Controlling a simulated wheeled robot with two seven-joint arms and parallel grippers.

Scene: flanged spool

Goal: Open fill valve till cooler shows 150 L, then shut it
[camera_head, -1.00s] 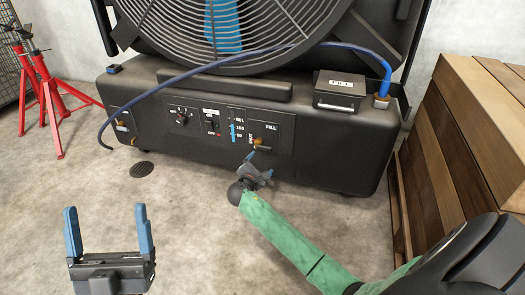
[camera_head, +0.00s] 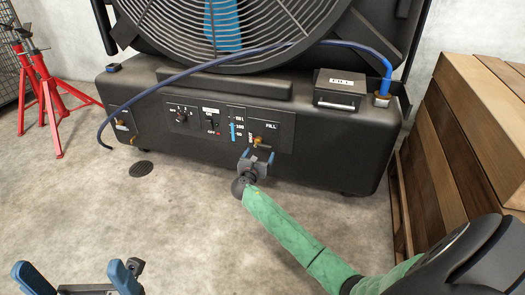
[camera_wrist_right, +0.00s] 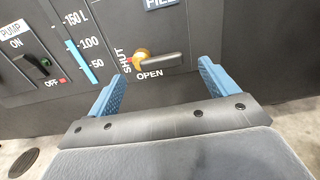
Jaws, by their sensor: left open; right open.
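The fill valve (camera_head: 262,146) is on the front panel of the black cooler (camera_head: 330,150). In the right wrist view its grey lever (camera_wrist_right: 160,61) points right from a brass hub, above the word OPEN; SHUT is printed to the left. The level gauge (camera_head: 232,131) has marks for 50, 100 and 150 L; in the right wrist view its blue bar (camera_wrist_right: 81,58) tops out around or slightly above 100. My right gripper (camera_wrist_right: 162,70) is open, its fingers on either side of the lever with no visible grip; it also shows in the head view (camera_head: 259,157). My left gripper (camera_head: 70,270) is open and empty, low at left.
A blue hose (camera_head: 200,68) arches across the cooler's top. A pump switch (camera_wrist_right: 38,62) sits left of the gauge. Wooden crates (camera_head: 465,130) stand close on the right, red stands (camera_head: 45,90) at the left. A floor drain (camera_head: 141,168) lies in front; the floor there is clear.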

